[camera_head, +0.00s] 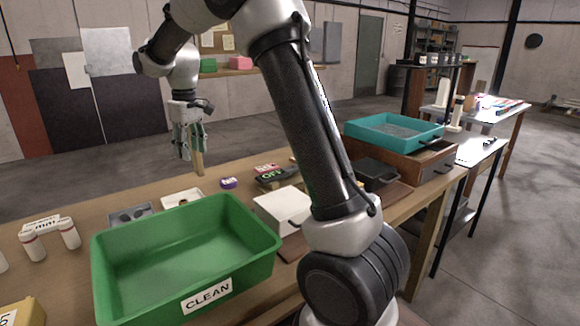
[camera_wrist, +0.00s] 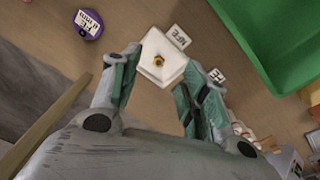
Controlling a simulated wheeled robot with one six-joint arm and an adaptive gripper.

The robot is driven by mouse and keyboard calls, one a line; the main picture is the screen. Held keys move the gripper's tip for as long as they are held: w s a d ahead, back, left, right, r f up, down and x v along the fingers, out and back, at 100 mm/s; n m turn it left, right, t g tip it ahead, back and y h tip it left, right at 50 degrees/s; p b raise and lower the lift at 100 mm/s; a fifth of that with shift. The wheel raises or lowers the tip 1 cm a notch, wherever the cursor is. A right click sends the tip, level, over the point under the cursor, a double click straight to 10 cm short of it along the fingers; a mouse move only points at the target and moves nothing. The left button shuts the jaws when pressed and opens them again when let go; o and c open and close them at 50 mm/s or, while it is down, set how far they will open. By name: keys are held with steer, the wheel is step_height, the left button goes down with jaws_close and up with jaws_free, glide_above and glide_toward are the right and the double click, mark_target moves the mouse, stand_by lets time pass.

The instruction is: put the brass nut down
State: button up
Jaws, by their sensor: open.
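The brass nut (camera_wrist: 158,60) lies on a small white square dish (camera_wrist: 162,73) in the wrist view. My gripper (camera_wrist: 162,62) is open, with one finger on each side of the dish in that view and nothing held between them. In the head view my gripper (camera_head: 188,150) hangs above the far side of the table, with its fingers pointing down. The white dish also shows in the head view (camera_head: 170,203), partly hidden behind the green bin; I cannot make out the nut there.
The green bin marked CLEAN (camera_head: 185,245) stands in front of the dish. A purple round container (camera_wrist: 88,24) is nearby. A grey tray with two wells (camera_head: 130,215) and white bottles (camera_head: 69,233) are left. A white box (camera_head: 283,207) is right of the bin.

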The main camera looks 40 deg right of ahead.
steer(key=s+d+r+m+t, duration=0.1)
steer(key=s+d+r, duration=0.2)
steer(key=s, duration=0.4)
steer(key=s+d+r+m, duration=0.1)
steer(key=s+d+r, duration=0.15)
steer(key=s, duration=0.35)
steer(key=s+d+r+m+t, duration=0.1)
steer(key=s+d+r, duration=0.2)
steer(key=s, duration=0.4)
steer(key=s+d+f+m+t, duration=0.1)
steer(key=s+f, duration=0.1)
steer(key=s, duration=0.6)
steer(key=s+d+f+m, duration=0.1)
steer(key=s+d+f, duration=0.1)
steer(key=s, duration=0.7)
steer(key=shift+f+t, duration=0.15)
steer(key=shift+t, duration=0.25)
